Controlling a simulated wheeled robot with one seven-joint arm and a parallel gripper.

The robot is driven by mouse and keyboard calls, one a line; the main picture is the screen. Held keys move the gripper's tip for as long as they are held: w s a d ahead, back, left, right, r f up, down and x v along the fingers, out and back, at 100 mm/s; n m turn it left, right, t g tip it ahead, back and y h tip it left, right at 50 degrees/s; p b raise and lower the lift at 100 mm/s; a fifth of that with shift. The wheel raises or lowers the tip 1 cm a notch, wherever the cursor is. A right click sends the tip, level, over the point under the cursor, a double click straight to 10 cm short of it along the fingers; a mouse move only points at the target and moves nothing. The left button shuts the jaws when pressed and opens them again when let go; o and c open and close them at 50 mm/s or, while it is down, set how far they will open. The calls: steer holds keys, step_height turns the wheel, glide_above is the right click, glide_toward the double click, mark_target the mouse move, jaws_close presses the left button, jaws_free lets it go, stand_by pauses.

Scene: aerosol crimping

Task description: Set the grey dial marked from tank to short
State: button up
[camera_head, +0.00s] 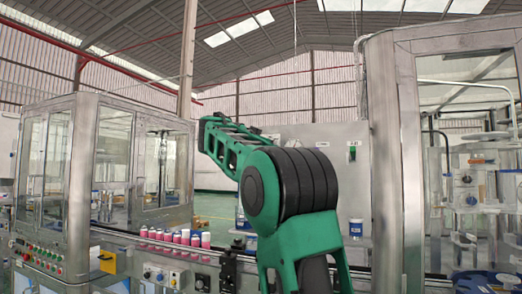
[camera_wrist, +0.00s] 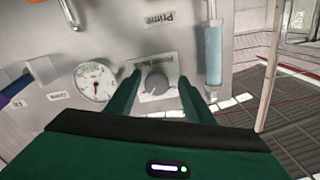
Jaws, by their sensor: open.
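The grey dial (camera_wrist: 155,83) is a round knob on a pale square plate on a grey panel, in the wrist view. A small label above it is too blurred to read, and I cannot tell which mark the knob points to. My gripper (camera_wrist: 161,80) is open, with one green finger on each side of the dial in the picture. I cannot tell whether the fingers touch it. In the head view my green arm fills the middle, and I cannot make out the gripper or the dial.
A round gauge (camera_wrist: 95,81) sits left of the dial, and a blue cylinder (camera_wrist: 213,55) close to its right. A label reading "Prime" (camera_wrist: 160,20) is above. In the head view, pink cans (camera_head: 175,238) line a conveyor between a left machine (camera_head: 85,200) and a right cabinet (camera_head: 395,150).

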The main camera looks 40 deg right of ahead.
steer(key=v, duration=1)
steer(key=shift+a, duration=0.3)
steer(key=shift+w, duration=0.1)
